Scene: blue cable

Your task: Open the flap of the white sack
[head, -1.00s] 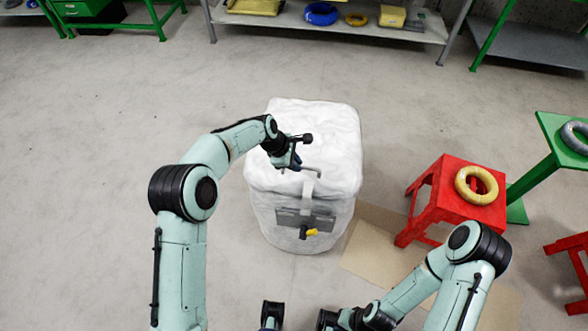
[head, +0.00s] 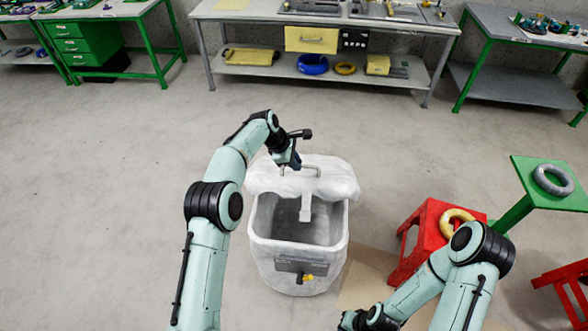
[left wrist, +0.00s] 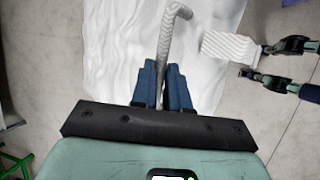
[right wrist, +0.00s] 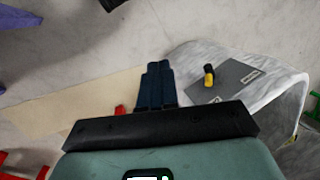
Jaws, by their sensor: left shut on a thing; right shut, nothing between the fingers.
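The white sack (head: 268,262) stands on the floor in the head view, its flap (head: 335,180) raised at the back and its mouth open, showing a grey, empty-looking inside. A pale strap (head: 305,208) hangs from the flap's front edge. My left gripper (head: 291,166) is shut on the flap's metal handle (head: 312,168); the left wrist view shows the handle (left wrist: 173,30) between the blue fingers (left wrist: 163,88). A grey plate with a yellow-and-black catch (head: 306,278) is on the sack's front. My right gripper (right wrist: 157,82) is shut and empty, apart from the sack (right wrist: 270,95).
A red stool (head: 408,268) with a yellow cable coil (head: 452,217) stands right of the sack. A green table (head: 525,175) holds a grey coil (head: 553,179). Flat cardboard (head: 365,285) lies beside the sack. Workbenches line the back; the floor at left is clear.

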